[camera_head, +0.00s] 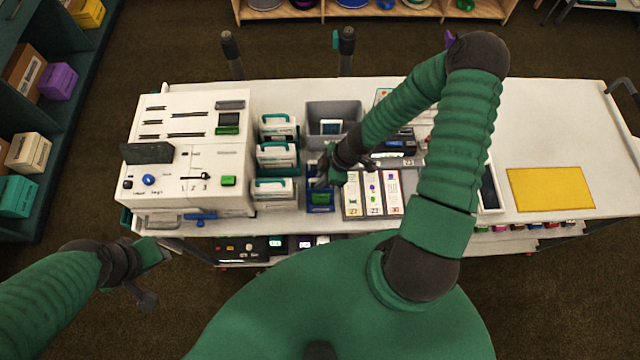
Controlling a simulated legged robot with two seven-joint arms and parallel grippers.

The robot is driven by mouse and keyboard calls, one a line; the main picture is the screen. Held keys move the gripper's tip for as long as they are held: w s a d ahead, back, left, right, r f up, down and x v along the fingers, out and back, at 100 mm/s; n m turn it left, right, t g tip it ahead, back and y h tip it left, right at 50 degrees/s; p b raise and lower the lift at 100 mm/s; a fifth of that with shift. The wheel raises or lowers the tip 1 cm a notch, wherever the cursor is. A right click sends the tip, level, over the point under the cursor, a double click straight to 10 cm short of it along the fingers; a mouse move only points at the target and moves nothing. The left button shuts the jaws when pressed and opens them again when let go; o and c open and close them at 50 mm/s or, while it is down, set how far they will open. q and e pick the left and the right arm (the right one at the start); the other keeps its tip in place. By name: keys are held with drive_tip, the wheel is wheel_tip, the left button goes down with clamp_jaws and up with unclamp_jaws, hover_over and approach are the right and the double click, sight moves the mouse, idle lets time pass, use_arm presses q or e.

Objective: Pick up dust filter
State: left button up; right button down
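No item can be told for sure as the dust filter. A small blue holder with a green part (320,199) stands on the table's front half. My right gripper (328,174) is just above and behind it, pointing down; its fingers are small and dark, so their opening and any contact are unclear. Several white cartridges with teal handles (276,156) stand in a column to the left of the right gripper. My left gripper (152,272) is off the table's front left corner, with its fingers spread and nothing between them.
A white machine (190,150) with slots and buttons fills the table's left end. A grey bin (345,112) holding a white item is behind the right gripper. Cards (373,208) lie to its right. A yellow mat (550,189) lies at the right, with clear tabletop around it.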

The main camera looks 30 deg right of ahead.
drive_tip(key=shift+d, duration=0.1)
drive_tip(key=shift+r+p, duration=0.35)
wheel_tip(320, 180, up, 9)
drive_tip(key=p, duration=0.5)
drive_tip(key=shift+f, duration=0.15)
drive_tip(key=shift+r, duration=0.3)
drive_tip(key=shift+w, duration=0.1)
